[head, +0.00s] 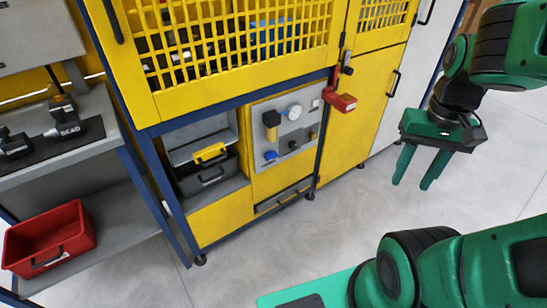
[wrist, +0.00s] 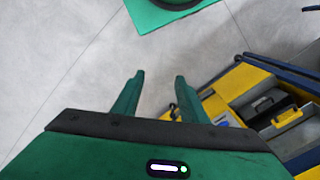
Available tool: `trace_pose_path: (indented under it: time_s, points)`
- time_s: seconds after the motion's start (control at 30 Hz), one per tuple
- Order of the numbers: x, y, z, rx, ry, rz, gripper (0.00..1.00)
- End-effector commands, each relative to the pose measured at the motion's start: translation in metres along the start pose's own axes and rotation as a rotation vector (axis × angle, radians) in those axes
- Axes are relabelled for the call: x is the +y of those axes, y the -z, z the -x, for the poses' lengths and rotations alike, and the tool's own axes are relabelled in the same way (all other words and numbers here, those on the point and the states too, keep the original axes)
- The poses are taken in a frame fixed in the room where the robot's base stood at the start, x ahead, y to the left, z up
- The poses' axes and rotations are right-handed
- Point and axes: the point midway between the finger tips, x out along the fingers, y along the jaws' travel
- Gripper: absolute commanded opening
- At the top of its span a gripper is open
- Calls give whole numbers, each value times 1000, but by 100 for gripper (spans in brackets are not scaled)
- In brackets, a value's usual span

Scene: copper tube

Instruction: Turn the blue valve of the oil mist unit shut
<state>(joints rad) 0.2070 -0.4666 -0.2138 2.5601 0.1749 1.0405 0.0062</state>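The oil mist unit is a grey panel (head: 303,112) low in the yellow cabinet, with a round white gauge and a yellow-and-black cylinder (head: 271,124) on it. The blue valve (head: 270,156) is a small knob at the panel's lower left. My gripper (head: 411,184) hangs in the air right of the cabinet, well apart from the valve. Its two green fingers are spread with nothing between them. In the wrist view the fingers (wrist: 156,92) are also apart over bare floor.
A red padlock-like part (head: 342,101) juts out right of the panel. An open grey toolbox (head: 207,165) sits on the shelf to its left; it also shows in the wrist view (wrist: 270,105). A red bin (head: 50,238) is far left. The floor before the cabinet is clear.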

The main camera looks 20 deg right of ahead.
Motion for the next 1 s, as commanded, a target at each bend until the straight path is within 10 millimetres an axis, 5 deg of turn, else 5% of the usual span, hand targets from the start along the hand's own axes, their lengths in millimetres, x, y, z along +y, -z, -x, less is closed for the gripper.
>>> trace_pose_path:
  time_s: [0.1, 0.17, 0.37, 0.6, 1.0]
  points:
    - [3, -5, 3, 16, 8, 29, 66]
    - [-2, 3, -1, 24, 11, 70, 66]
    - [-34, 57, -27, 71, 47, 333, 66]
    - [-107, 114, -73, 168, 163, 695, 66]
    - [-238, 168, -146, 419, 443, 1095, 66]
